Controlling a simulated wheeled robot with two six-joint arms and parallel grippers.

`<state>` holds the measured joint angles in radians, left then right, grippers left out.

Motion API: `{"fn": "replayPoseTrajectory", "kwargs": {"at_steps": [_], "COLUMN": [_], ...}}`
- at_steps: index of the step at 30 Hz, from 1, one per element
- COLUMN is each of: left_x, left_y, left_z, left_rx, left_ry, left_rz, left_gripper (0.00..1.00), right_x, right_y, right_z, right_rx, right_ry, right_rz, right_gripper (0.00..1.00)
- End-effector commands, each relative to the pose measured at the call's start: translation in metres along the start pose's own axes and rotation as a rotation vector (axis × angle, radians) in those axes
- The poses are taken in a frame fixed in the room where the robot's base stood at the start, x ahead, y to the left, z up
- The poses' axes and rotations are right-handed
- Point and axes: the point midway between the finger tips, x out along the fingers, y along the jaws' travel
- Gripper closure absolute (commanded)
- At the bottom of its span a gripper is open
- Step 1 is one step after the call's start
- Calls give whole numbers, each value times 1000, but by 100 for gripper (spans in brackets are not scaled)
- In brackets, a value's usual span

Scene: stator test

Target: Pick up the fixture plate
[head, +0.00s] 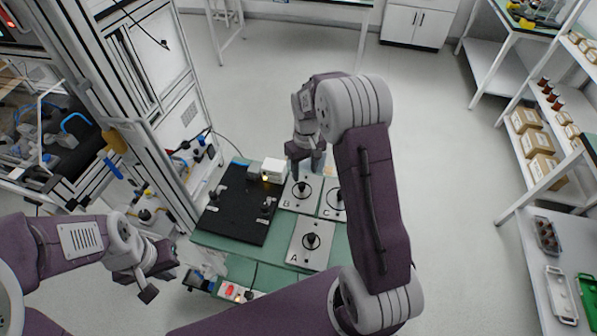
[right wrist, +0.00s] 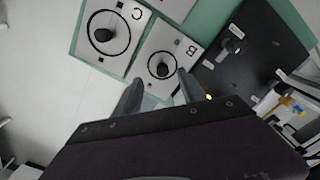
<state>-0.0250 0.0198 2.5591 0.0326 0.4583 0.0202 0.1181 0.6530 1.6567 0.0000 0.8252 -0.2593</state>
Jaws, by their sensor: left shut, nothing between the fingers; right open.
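Three light grey fixture plates lie on a green-topped bench (head: 232,242). Plate A (head: 300,257) is at the front, plate B (head: 289,203) behind it, and plate C (head: 328,209) to the right of B, partly hidden by my right arm. Each has a black ring with a knob in the middle. The right wrist view shows plate B (right wrist: 172,31) and plate C (right wrist: 124,15). My right gripper (head: 305,168) is open and empty over the far edge of plate B; its fingers (right wrist: 159,92) point toward B's knob. My left gripper (head: 160,283) is shut and empty, left of the bench.
A black board (head: 235,212) with knobs lies left of the plates, with a small white box (head: 273,170) behind it. A tall equipment frame (head: 170,130) stands at the left. Shelves with cardboard boxes (head: 541,170) stand at the right. The floor between is clear.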

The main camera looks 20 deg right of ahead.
Motion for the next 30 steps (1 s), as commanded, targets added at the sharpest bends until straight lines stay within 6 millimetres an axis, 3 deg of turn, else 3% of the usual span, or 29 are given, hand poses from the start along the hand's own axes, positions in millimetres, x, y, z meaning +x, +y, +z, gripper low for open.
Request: {"fn": "replayPoseTrajectory", "kwargs": {"at_steps": [6,12,19,25,30], "left_x": [-2,-4,-6,-11,-11], "left_y": [0,0,0,0,0], "left_z": [0,0,0,-1,-1], "left_rx": [0,0,0,0,0], "left_ry": [-1,-1,-1,0,0], "left_rz": [0,0,0,0,0], "left_gripper": [100,100,100,100,100], "right_x": [4,34,47,83,92], "right_y": [3,2,0,-4,-4], "right_z": [-3,-3,-5,-8,-9], "right_rx": [-5,-5,-6,-4,-4], "right_ry": [-9,-10,-9,-11,-7], "right_rz": [-2,-3,-2,-3,-2], "right_gripper": [51,51,51,51,51]}}
